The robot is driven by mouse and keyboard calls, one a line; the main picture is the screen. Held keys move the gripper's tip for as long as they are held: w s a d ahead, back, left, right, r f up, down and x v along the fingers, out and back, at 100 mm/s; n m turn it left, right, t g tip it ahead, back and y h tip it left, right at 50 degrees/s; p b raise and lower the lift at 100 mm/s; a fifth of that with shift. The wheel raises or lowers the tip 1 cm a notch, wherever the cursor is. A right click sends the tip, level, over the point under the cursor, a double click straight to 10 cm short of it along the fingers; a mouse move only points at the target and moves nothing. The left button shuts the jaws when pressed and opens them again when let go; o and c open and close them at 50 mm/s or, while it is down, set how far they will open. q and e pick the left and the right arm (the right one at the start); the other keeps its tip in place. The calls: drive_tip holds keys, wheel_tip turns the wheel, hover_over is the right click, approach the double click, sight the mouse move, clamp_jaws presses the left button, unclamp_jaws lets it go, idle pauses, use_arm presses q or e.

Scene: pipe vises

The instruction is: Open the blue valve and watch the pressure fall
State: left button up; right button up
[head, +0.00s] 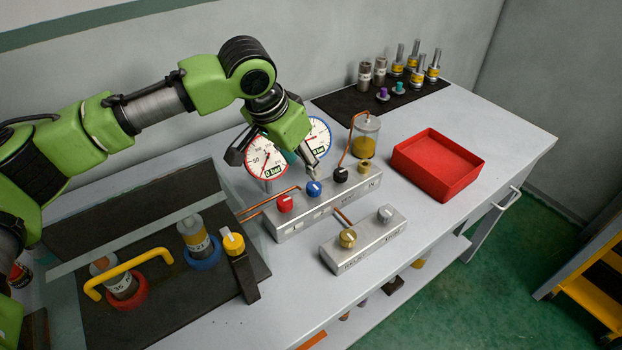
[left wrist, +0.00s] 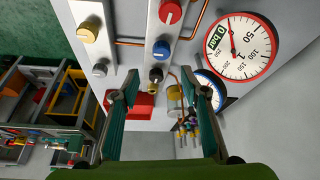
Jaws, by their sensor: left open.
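The blue valve knob (head: 314,188) sits on a silver valve block (head: 290,227), between a red knob (head: 285,203) and a black knob (head: 341,174). The blue knob also shows in the left wrist view (left wrist: 161,50). A red-rimmed gauge (left wrist: 240,48) and a blue-rimmed gauge (head: 318,135) stand behind the block; my gripper partly covers them in the head view. The blue gauge's reading is too small to tell. My left gripper (left wrist: 158,80) is open and empty, above and behind the block with its fingers apart, not touching the blue knob. My right gripper is out of view.
A second silver block (head: 362,243) with yellow and grey knobs lies in front. A red tray (head: 438,165) stands to the right. A jar (head: 366,138) with copper pipe rises behind the block. A clear-walled enclosure with cylinders and a yellow handle (head: 126,272) is at left.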

sight(314, 186)
use_arm(q)
drive_tip(key=p+x, duration=0.1)
drive_tip(key=x, duration=0.8)
drive_tip(key=shift+w+a+f, duration=0.1)
drive_tip(key=shift+w+f, duration=0.2)
drive_tip(key=shift+f, duration=0.25)
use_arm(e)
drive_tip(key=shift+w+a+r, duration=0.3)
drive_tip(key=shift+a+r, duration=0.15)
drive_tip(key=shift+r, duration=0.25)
use_arm(q)
drive_tip(key=shift+c, duration=0.4)
drive_tip(key=c, duration=1)
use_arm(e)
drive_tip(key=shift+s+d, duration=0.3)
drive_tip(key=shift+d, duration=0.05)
